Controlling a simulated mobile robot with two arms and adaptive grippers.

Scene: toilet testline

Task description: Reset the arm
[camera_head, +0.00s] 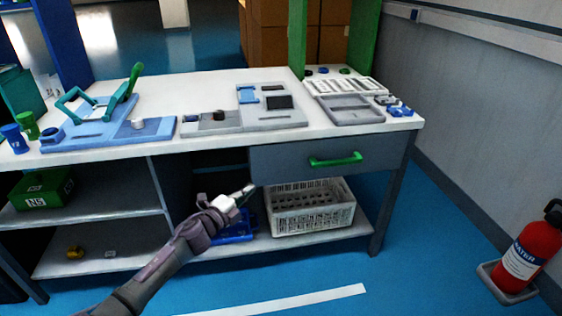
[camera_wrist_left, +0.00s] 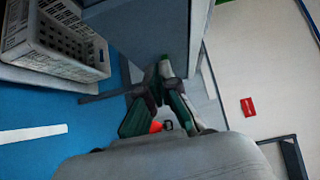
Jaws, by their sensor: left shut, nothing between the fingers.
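My left arm comes in from the lower left in the head view. My left gripper (camera_head: 246,189) is in front of the workbench, below the tabletop and left of the drawer's green handle (camera_head: 335,160). It is shut and empty. In the left wrist view the left gripper's fingers (camera_wrist_left: 165,66) point toward a grey panel (camera_wrist_left: 150,35), and their tips are close together. I cannot tell whether they touch the panel. My right gripper is in neither view.
The workbench (camera_head: 215,88) carries blue and grey fixtures and trays. A white basket (camera_head: 312,221) stands on its lower shelf, also in the left wrist view (camera_wrist_left: 52,62). A red fire extinguisher (camera_head: 528,251) stands at right. The blue floor in front is mostly clear.

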